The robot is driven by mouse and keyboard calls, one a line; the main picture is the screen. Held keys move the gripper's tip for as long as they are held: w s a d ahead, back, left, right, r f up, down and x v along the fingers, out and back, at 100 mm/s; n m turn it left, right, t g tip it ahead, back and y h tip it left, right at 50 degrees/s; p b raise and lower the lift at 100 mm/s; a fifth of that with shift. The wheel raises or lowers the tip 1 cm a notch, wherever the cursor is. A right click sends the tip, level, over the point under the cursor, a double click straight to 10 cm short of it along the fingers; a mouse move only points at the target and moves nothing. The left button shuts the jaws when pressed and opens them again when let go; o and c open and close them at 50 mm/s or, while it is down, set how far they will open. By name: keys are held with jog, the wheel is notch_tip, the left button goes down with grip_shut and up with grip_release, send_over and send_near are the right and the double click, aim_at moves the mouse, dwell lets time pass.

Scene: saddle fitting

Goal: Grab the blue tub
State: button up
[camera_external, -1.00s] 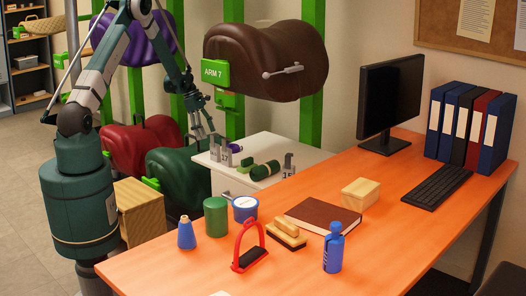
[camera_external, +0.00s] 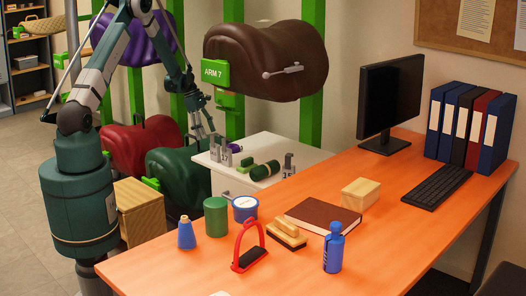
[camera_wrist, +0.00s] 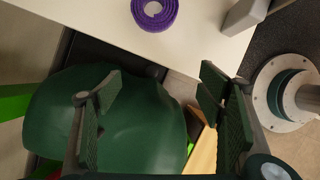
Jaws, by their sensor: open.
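The blue tub (camera_external: 245,208) is a short round container with a pale top and a light label. It stands upright on the orange desk near its back-left edge, just right of a green canister (camera_external: 216,217). My gripper (camera_external: 204,134) hangs over the left side of the white cabinet, well behind and above the tub, touching nothing that I can see. In the wrist view my gripper (camera_wrist: 158,105) has its green pads spread wide with nothing between them. The tub does not show in the wrist view.
A blue cone-shaped bottle (camera_external: 187,234), red stirrup (camera_external: 249,247), brush (camera_external: 288,235), brown book (camera_external: 323,215) and blue spray bottle (camera_external: 334,248) stand around the tub. A purple roll (camera_wrist: 154,13) lies on the white cabinet top (camera_wrist: 205,48). A dark green saddle (camera_wrist: 65,115) is below my gripper.

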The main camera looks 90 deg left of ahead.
jog(key=s+d+r+m+g+y+p, duration=0.1)
jog(key=s+d+r+m+g+p, duration=0.15)
jog(key=d+r+p, duration=0.8)
jog(key=s+d+r+m+g+p, duration=0.1)
jog(key=s+d+r+m, duration=0.2)
jog(key=d, duration=1.5)
jog(key=s+d+r+m+g+y+p, duration=0.1)
jog(key=s+d+r+m+g+p, duration=0.3)
jog(key=d+r, duration=0.75)
jog(key=w+d+f+m+t+y+b, duration=0.1)
jog(key=w+d+f+m+t+b, duration=0.3)
jog(key=w+d, duration=1.1)
jog(key=m+t+h+b, duration=0.1)
jog(key=m+t+b, duration=0.3)
jog(key=m+b, duration=1)
send_near(244, 201)
jog(key=f+m+p, duration=0.1)
jog(key=m+p, duration=0.1)
jog(key=w+f+m+p, duration=0.1)
jog(key=m+p, duration=0.1)
jog(key=shift+d+f, duration=0.1)
jog(key=shift+f, duration=0.1)
jog(key=shift+f, duration=0.1)
jog(key=shift+b+x, duration=0.35)
jog(key=shift+x, duration=0.9)
